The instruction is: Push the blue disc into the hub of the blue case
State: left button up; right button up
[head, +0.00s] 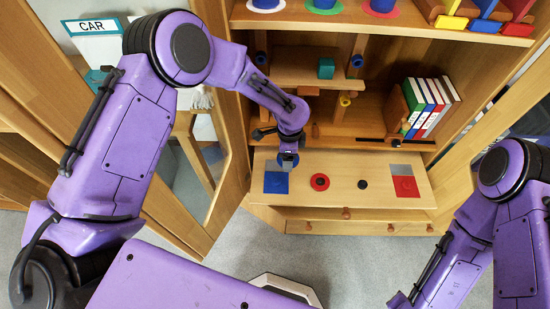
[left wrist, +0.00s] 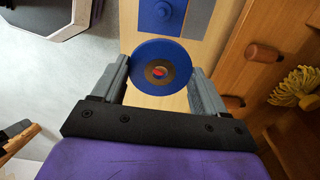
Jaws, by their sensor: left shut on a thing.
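In the left wrist view my left gripper (left wrist: 160,80) is shut on the blue disc (left wrist: 143,80), a finger on each side of its rim. The disc has a brown ring around its centre, with a red spot showing there. Beyond it lies the blue case (left wrist: 143,17), a blue square with a round feature in it, beside a grey panel (left wrist: 196,16). The disc is apart from that round feature in this picture. In the head view my left gripper (head: 288,163) hangs just above the blue case (head: 276,183) on the pull-out board. My right gripper is out of view.
The wooden board (head: 340,198) also bears a red ring-like disc (head: 320,182), a small black disc (head: 362,184) and a red case (head: 405,187). Shelves above hold folders (head: 412,104) and a teal block (head: 326,68). An open cabinet door (head: 232,150) stands left of the board.

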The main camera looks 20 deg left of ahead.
aim_at(276, 180)
pick_arm(q)
jog(key=a+f+m, duration=0.1)
jog(key=m, duration=0.1)
jog(key=a+f+m+p, duration=0.1)
jog(key=f+m, duration=0.1)
jog(key=m, duration=0.1)
jog(key=s+a+f+m, duration=0.1)
jog(key=f+m, duration=0.1)
jog(key=shift+f+p, duration=0.25)
jog(key=shift+p, duration=0.1)
jog(key=shift+s+a+f+m, duration=0.15)
jog(key=shift+f+m, duration=0.35)
jog(key=shift+m, duration=0.3)
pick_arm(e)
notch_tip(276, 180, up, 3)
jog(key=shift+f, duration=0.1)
pick_arm(q)
notch_tip(276, 180, down, 6)
jog(key=b, duration=0.5)
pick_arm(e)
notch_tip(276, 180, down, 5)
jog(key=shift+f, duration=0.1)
pick_arm(q)
jog(key=shift+f+b, duration=0.95)
jog(key=shift+b, duration=0.15)
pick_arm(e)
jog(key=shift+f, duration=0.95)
